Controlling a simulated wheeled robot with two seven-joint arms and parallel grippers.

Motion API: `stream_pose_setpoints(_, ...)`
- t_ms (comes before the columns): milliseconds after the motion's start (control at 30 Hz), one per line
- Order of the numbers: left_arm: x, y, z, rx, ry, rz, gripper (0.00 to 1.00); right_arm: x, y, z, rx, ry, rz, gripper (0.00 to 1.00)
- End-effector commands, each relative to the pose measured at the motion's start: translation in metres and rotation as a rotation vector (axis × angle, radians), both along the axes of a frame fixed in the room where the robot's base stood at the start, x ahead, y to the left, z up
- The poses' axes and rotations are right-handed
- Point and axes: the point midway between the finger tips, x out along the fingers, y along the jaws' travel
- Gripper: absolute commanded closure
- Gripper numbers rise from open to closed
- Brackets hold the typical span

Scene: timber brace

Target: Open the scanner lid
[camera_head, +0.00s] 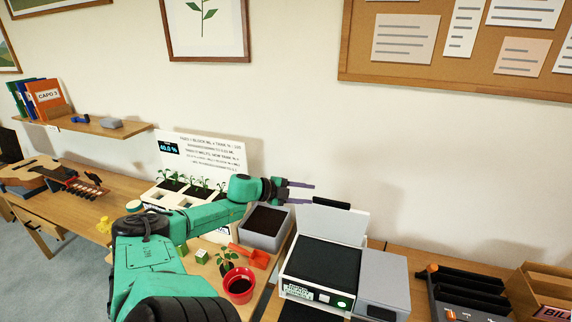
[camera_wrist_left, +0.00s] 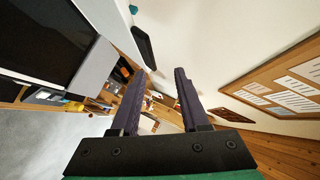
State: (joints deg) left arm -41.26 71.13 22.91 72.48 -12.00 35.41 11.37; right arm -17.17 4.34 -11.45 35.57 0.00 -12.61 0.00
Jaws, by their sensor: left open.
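The scanner (camera_head: 318,292) sits on the table right of centre in the head view. Its pale lid (camera_head: 335,224) stands raised at the back, and the dark bed in front of it is uncovered. A black handle (camera_head: 332,203) runs along the lid's upper edge. My left gripper (camera_head: 312,193) is open and empty, just left of the handle and apparently apart from it. In the left wrist view the left gripper (camera_wrist_left: 152,74) has nothing between its fingers; the handle (camera_wrist_left: 143,47) and the lid (camera_wrist_left: 94,66) lie to their left. My right gripper is not in view.
A grey box (camera_head: 382,280) adjoins the scanner's right side. A grey soil bin (camera_head: 264,243), a red pot (camera_head: 239,285) and an orange scoop (camera_head: 250,257) stand to its left. A black tray rack (camera_head: 468,292) is farther right. The wall is behind.

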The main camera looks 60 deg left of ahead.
Motion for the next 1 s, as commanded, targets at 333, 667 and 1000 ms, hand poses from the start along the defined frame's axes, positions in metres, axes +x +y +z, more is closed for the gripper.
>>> stream_pose_setpoints(333, -0.061, 0.009, 0.024, -0.001, -0.003, 0.000, 0.55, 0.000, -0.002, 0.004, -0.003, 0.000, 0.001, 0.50)
stream_pose_setpoints(667, -0.066, 0.010, 0.028, 0.002, -0.004, -0.003, 0.55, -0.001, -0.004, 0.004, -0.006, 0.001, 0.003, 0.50)
stream_pose_setpoints(1000, -0.066, 0.010, 0.027, 0.002, -0.006, -0.001, 0.55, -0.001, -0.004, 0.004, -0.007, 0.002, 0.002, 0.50)
